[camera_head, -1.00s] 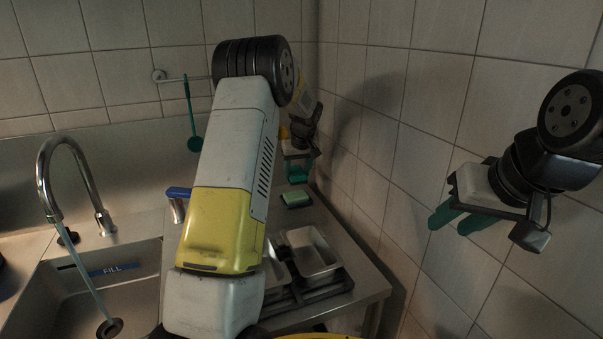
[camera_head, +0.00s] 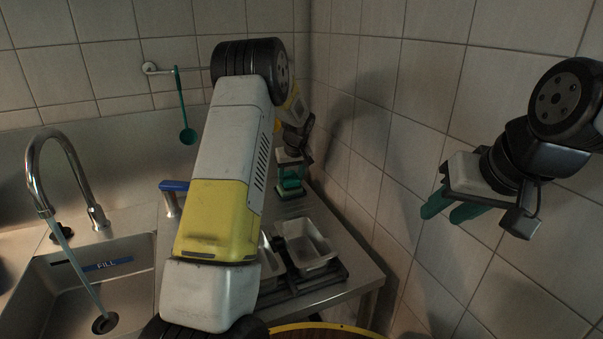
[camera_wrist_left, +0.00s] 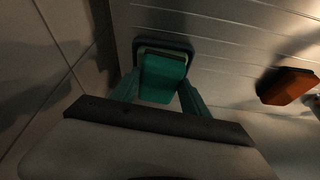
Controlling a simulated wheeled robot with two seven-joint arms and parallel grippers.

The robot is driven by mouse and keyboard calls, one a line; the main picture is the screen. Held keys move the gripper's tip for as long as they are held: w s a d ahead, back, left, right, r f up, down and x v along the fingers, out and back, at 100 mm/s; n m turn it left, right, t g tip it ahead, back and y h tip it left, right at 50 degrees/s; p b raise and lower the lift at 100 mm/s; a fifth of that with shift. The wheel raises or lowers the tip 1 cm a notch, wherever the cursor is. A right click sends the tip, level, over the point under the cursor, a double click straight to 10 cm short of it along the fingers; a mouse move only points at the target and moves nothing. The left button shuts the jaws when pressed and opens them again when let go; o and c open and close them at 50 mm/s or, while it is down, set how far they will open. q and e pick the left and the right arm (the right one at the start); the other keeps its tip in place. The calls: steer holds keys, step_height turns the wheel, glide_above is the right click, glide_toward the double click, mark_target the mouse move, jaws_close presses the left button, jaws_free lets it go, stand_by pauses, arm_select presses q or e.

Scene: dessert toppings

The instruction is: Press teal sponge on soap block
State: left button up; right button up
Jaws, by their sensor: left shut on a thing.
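My left gripper (camera_head: 290,176) is at the back of the counter, pointing down with its teal fingers. It is shut on the teal sponge (camera_wrist_left: 162,76), which sits between the fingers in the left wrist view. The pale green soap block (camera_head: 291,194) lies on the counter directly under the gripper and is partly hidden by it. The sponge is at or just above the block; I cannot tell if they touch. My right gripper (camera_head: 453,208) is raised at the right near the tiled wall, its fingers apart and empty.
Metal trays (camera_head: 307,245) stand in a dark rack in front of the soap block. The sink (camera_head: 75,290) with a running tap (camera_head: 45,165) is at the left. A teal ladle (camera_head: 186,130) hangs behind. An orange-brown object (camera_wrist_left: 287,86) shows in the wrist view.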

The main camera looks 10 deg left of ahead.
mark_target(291, 178)
arm_select(q)
steer(key=shift+f, duration=0.6)
stand_by(1.6)
steer(key=shift+r, duration=0.1)
steer(key=shift+r, duration=3.45)
